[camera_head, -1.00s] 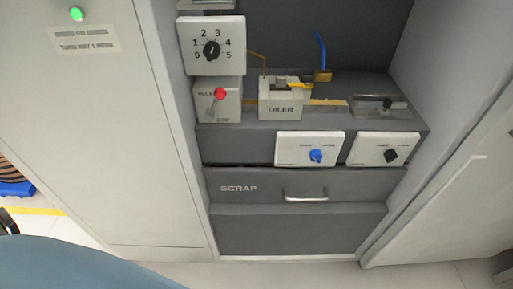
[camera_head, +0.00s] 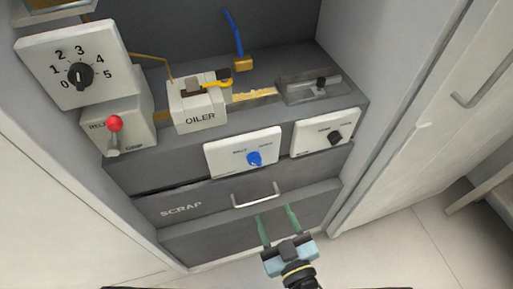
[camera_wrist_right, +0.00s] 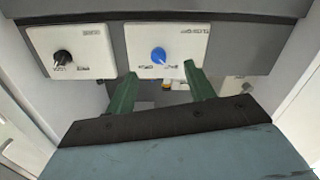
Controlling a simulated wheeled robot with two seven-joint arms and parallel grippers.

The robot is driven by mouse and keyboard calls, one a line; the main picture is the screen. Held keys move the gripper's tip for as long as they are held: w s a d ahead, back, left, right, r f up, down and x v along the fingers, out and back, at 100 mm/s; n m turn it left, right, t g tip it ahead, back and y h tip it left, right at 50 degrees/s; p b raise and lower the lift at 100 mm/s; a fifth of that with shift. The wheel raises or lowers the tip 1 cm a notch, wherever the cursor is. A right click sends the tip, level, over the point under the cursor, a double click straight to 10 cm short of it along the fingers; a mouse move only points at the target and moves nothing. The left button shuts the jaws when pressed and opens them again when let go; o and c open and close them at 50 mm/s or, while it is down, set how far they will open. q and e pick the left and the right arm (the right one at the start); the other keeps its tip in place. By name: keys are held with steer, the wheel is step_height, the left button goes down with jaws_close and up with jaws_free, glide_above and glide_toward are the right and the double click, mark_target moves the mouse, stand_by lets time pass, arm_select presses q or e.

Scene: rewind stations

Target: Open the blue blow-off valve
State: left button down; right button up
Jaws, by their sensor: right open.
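The blue valve knob (camera_head: 254,159) sits on a white plate (camera_head: 225,156) on the front of the grey bench, left of a plate with a black knob. In the right wrist view the blue knob (camera_wrist_right: 158,55) shows ahead of the fingers, a little above their tips and between them across the picture. My right gripper (camera_head: 277,222) is open and empty, with two green fingers. It is below the blue knob, in front of the scrap drawer, and apart from the knob. It also shows in the right wrist view (camera_wrist_right: 160,80). My left gripper is not in view.
The black knob (camera_head: 334,138) is right of the blue one. The drawer handle (camera_head: 256,198) sticks out near my right fingers. Cabinet walls flank both sides.

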mark_target(257, 164)
steer(key=shift+t, duration=0.4)
steer(key=r+x, duration=0.1)
steer(key=x, duration=0.3)
steer(key=b+x, duration=0.1)
steer(key=x, duration=0.3)
steer(key=r+b+x, duration=0.1)
steer(key=x, duration=0.3)
steer(key=shift+w+a+r, duration=0.1)
steer(key=shift+w+r, duration=0.2)
steer(key=shift+w, duration=0.05)
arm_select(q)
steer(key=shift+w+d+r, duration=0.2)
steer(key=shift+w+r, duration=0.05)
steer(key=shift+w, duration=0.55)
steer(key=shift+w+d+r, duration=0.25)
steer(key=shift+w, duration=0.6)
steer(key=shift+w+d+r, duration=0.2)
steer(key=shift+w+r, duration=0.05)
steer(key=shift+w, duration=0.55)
arm_select(e)
steer(key=shift+w+a, duration=0.2)
steer(key=shift+w, duration=0.3)
